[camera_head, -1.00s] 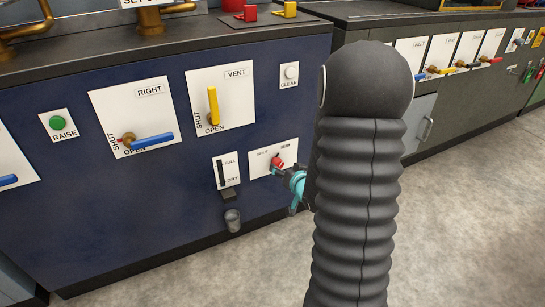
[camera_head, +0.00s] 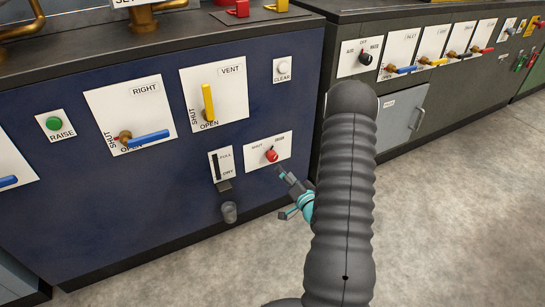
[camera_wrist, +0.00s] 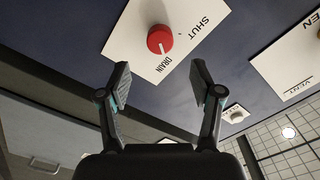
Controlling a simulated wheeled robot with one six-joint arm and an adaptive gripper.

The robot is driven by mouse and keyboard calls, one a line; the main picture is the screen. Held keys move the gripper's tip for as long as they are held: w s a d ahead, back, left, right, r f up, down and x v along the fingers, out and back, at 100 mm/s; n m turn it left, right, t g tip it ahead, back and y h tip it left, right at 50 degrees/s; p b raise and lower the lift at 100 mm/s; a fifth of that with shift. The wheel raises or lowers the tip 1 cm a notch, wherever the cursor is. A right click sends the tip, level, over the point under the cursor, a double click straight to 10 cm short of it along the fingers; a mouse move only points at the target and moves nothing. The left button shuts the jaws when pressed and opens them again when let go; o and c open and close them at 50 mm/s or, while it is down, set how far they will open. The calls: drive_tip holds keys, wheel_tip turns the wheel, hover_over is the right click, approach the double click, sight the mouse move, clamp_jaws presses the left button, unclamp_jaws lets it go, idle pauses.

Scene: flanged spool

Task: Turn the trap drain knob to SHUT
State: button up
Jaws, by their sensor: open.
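The trap drain knob is a round red knob (camera_head: 271,155) on a white plate (camera_head: 252,152), low on the right of the blue cabinet front. The plate reads SHUT and DRAIN. In the wrist view the knob (camera_wrist: 160,39) shows a white mark pointing toward the word DRAIN. My gripper (camera_head: 282,173) is just off the plate, below and right of the knob. In the wrist view my gripper (camera_wrist: 160,74) is open and empty, its two fingers spread apart. The knob lies ahead of the fingertips, not between them.
A FULL/DRY gauge (camera_head: 222,165) is left of the knob plate, with a grey cup-like part (camera_head: 229,211) below. The yellow VENT handle (camera_head: 208,101) and blue RIGHT handle (camera_head: 148,139) are above. The floor (camera_head: 440,220) at right is clear.

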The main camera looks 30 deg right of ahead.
sight(274, 159)
drive_tip(key=w, duration=1)
drive_tip(key=shift+a+p, duration=0.2)
drive_tip(key=shift+p, duration=0.1)
drive_tip(key=shift+c, duration=0.2)
drive_tip(key=c, duration=1.1)
